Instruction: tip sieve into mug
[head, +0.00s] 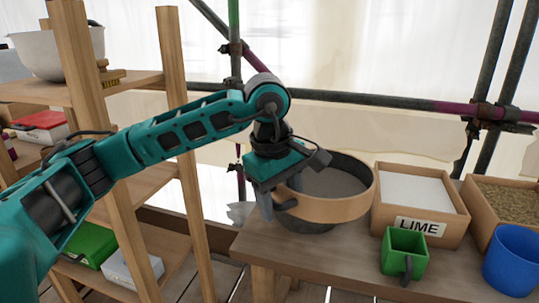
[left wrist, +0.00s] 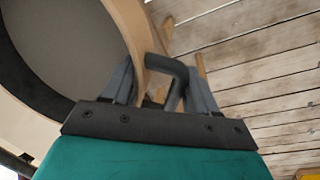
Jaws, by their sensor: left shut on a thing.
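The sieve is a round hoop with a tan wooden rim (head: 335,209) and a grey mesh, just left of the lime box in the head view. It also shows at the left of the left wrist view (left wrist: 122,25). My left gripper (head: 280,199) is shut on the sieve's dark bent handle (left wrist: 168,66), at the hoop's near left side. A dark round tub (head: 305,226) shows below the hoop; I cannot tell whether they touch. A green square mug (head: 404,245) with a dark handle stands upright near the table's front. My right gripper is out of view.
A blue round cup (head: 512,260) stands right of the green mug. Behind are a LIME box (head: 419,227) of white powder and a box of brownish grains (head: 510,195). Wooden shelves (head: 170,70) stand at left; scaffold poles (head: 400,103) run behind. Bare table (head: 340,260) shows in front.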

